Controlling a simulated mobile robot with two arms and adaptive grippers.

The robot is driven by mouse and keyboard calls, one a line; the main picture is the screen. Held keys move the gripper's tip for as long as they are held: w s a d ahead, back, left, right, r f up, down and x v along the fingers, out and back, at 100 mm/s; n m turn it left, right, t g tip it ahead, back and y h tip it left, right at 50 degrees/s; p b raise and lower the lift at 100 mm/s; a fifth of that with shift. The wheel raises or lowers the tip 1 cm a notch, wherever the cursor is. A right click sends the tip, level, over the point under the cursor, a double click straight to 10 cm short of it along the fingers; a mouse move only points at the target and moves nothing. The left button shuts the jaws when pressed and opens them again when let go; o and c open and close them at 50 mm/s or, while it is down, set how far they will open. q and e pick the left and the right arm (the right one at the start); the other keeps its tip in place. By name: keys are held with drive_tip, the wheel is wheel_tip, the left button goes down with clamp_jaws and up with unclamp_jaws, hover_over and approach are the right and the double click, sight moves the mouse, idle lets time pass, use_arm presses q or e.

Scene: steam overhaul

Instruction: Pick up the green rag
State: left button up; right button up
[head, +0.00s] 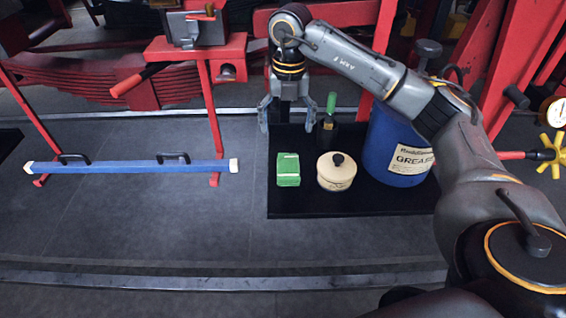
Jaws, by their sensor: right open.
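The green rag (288,170) is a small folded block with a pale band. It lies on the left part of a black mat (300,205) on the floor. My right gripper (287,127) points down with its two fingers spread, and nothing shows between them. In the picture it is just above the rag, apart from it; I cannot tell its exact height. My left gripper is not in view.
Close right of the rag stand a cream pot with a black knob (336,172), a dark bottle with a green top (328,126) and a blue grease drum (388,150). A blue bar (130,167) lies left. Floor in front is clear, with a rail (200,284) nearer.

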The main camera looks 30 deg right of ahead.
drive_tip(key=p, duration=0.2)
hover_over(288, 166)
drive_tip(key=f, duration=0.7)
drive_tip(key=shift+w+d+f, duration=0.15)
drive_tip(key=shift+d+f, duration=0.1)
drive_tip(key=f+p, duration=0.1)
drive_tip(key=f, duration=0.4)
drive_tip(key=shift+a+f+p, duration=0.2)
drive_tip(key=shift+p, duration=0.15)
drive_tip(key=shift+f, duration=0.25)
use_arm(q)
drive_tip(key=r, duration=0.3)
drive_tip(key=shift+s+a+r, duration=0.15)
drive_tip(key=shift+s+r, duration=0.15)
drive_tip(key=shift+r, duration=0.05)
use_arm(e)
drive_tip(key=c, duration=1.3)
